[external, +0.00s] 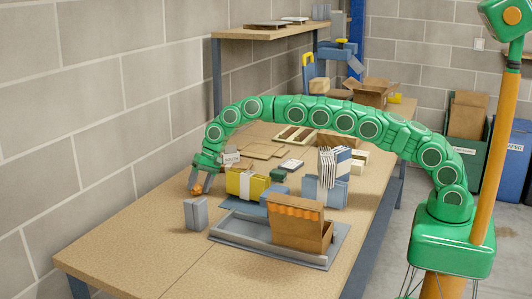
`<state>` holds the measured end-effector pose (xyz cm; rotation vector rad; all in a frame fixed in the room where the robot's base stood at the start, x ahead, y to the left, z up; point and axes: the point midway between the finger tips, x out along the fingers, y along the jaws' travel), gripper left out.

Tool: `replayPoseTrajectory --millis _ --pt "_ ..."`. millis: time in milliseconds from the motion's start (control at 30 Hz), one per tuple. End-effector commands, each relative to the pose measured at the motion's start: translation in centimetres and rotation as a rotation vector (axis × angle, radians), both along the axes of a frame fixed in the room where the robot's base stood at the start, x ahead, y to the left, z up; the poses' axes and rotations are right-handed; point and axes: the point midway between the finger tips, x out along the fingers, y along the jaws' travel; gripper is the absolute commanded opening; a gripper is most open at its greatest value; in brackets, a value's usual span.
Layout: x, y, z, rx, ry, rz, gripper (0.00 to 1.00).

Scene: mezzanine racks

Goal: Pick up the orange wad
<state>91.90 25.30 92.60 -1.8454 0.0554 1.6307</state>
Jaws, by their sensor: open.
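The orange wad (197,190) is a small crumpled lump on the tan tabletop (140,247), near the wall side. My gripper (195,183) points down at the wad, with its fingers open close above or around it. I cannot tell from this view whether a finger touches the wad.
A yellow box (246,184) with a white band stands just right of the wad. A grey-blue block (196,214) stands in front of it. A grey tray (240,232) with a cardboard box (297,226) lies front right. The table's front left is clear.

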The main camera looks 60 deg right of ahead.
Motion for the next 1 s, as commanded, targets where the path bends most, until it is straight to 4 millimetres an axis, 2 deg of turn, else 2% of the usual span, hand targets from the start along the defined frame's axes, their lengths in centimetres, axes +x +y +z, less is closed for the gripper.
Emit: replayPoseTrajectory --millis 233,500,800,1000 --pt "0.0 0.0 -0.1 0.000 -0.001 0.000 0.59" --pt "0.0 0.0 -0.1 0.000 0.000 0.000 0.18" --pt "0.0 0.1 0.1 0.000 0.000 0.000 0.17" --pt "0.1 0.1 1.5 0.000 -0.003 0.001 0.17"
